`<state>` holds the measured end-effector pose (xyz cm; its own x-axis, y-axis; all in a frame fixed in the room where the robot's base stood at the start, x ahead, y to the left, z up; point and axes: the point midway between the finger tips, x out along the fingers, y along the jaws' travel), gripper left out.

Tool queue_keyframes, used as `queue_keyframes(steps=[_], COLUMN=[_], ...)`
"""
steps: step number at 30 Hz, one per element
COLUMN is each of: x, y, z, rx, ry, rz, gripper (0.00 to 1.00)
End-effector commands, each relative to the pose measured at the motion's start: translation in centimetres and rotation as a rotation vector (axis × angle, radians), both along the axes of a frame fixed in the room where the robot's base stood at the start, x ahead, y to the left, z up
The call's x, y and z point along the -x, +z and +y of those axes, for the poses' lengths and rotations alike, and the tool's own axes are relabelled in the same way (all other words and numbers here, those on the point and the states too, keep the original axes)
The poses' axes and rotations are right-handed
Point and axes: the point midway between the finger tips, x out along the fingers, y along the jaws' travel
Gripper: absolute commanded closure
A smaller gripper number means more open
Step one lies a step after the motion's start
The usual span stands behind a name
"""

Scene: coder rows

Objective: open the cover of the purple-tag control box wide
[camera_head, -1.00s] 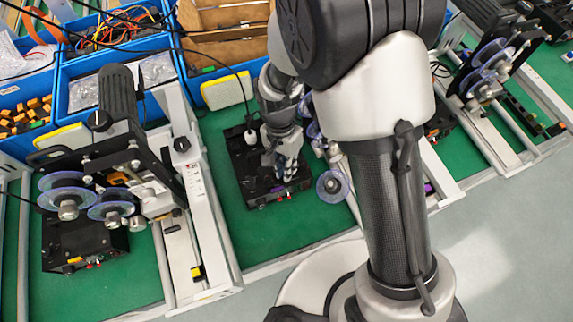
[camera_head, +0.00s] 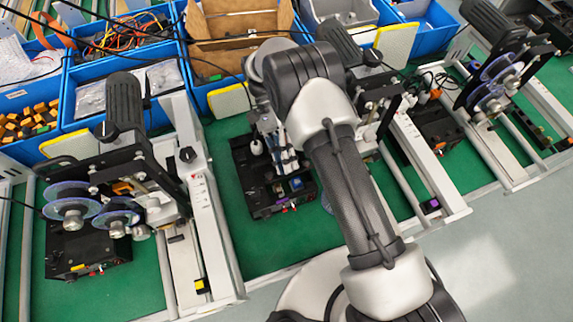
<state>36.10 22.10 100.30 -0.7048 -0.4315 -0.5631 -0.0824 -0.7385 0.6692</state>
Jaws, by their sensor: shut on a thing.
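The control box (camera_head: 245,172) is black and sits on the green mat, left of the middle coder. A purple tag (camera_head: 430,205) shows on the white rail of that coder. My gripper (camera_head: 286,160) is over the right part of the box, seen small and partly behind my arm. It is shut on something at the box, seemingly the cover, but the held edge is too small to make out. A small blue part (camera_head: 296,183) shows on the box just below the fingers. The cover's exact angle cannot be told.
A left coder (camera_head: 125,150) with purple reels and a yellow-tagged box (camera_head: 85,255) stand to the left. Another coder (camera_head: 495,75) stands at the right. Blue bins (camera_head: 120,60) line the back. Green mat is bare in front of the box.

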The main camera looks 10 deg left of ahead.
Motion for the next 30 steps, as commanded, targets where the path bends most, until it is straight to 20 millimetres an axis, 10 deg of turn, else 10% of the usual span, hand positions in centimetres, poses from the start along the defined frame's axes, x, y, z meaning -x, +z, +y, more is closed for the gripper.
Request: queue_keyframes(steps=[19, 30], x=[-0.37, -0.31], y=[-0.16, -0.11], z=[0.14, 0.16], rx=[0.026, 0.026], ry=[0.000, -0.001], rz=[0.040, 0.042], gripper=[1.00, 0.67])
